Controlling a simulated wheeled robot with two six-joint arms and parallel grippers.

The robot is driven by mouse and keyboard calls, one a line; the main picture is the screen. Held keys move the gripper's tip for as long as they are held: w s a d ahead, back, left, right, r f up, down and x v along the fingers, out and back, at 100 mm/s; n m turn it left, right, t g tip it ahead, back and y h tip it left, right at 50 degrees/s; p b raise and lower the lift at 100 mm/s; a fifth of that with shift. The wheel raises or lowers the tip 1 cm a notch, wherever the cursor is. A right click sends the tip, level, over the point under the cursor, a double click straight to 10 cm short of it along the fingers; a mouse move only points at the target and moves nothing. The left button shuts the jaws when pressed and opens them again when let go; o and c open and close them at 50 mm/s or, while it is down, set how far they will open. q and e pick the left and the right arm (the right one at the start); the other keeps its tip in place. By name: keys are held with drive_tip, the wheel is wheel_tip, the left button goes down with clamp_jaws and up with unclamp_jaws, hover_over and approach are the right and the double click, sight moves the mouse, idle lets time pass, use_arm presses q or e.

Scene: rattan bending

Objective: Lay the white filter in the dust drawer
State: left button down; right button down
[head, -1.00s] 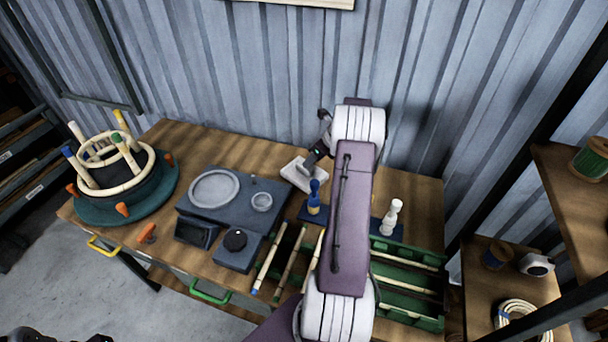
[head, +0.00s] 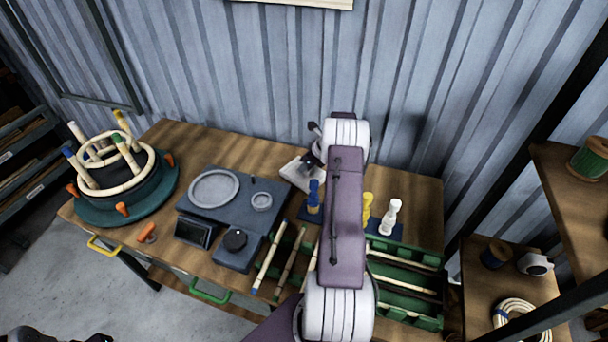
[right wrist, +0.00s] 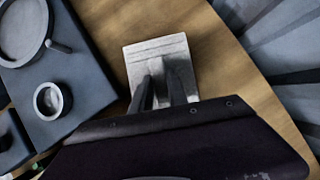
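The white filter (head: 292,172), a flat pale square piece, lies on the wooden table near the back wall. My right gripper (head: 312,160) is over it and hides part of it in the head view. In the right wrist view, the two dark fingers of the right gripper (right wrist: 162,85) stand a little apart over the filter (right wrist: 150,49), with pale surface between them. Whether they touch it cannot be told. Dark parts at the bottom left of the head view may be my left arm; its fingers are not clear. I cannot make out which drawer is the dust drawer.
A dark device with a round plate (head: 213,188) and small cup (head: 262,201) stands left of the filter. A rattan form (head: 120,185) stands far left. A green-handled drawer (head: 210,295) is at the front.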

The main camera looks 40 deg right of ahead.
drive_tip(key=r, duration=0.4)
drive_tip(key=shift+s+d+r, duration=0.15)
drive_tip(key=shift+s+r, duration=0.15)
drive_tip(key=shift+s, duration=0.05)
drive_tip(key=s+d+r, duration=0.2)
drive_tip(key=s+r, duration=0.4)
drive_tip(key=s, duration=0.4)
drive_tip(key=shift+s+r, duration=0.2)
drive_tip(key=shift+s, duration=0.15)
